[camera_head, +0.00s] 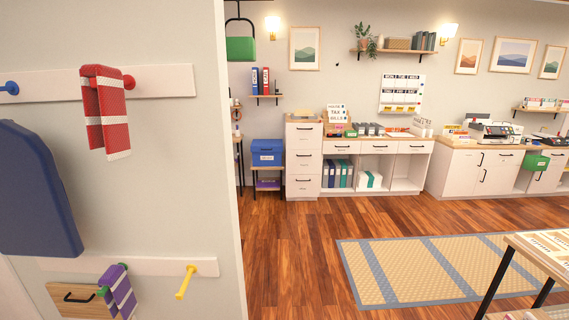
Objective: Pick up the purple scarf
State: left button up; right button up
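The purple scarf (121,293) hangs at the lower left from a green peg on the lower white peg rail (150,266). It has pale stripes, and its lower end is cut off by the bottom edge of the picture. A red scarf (114,112) with white ends hangs from a red peg on the upper white rail (165,82). Neither of my grippers shows in the head view.
A dark blue padded panel (35,195) is at the left. A yellow peg (186,281) sticks out right of the purple scarf. The wall ends at a vertical edge, with open wooden floor (285,250) beyond. A table (540,250) stands at lower right.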

aim_at(120, 297)
jog(key=u, duration=1.35)
jog(key=i+j, duration=0.75)
jog(key=j, duration=0.25)
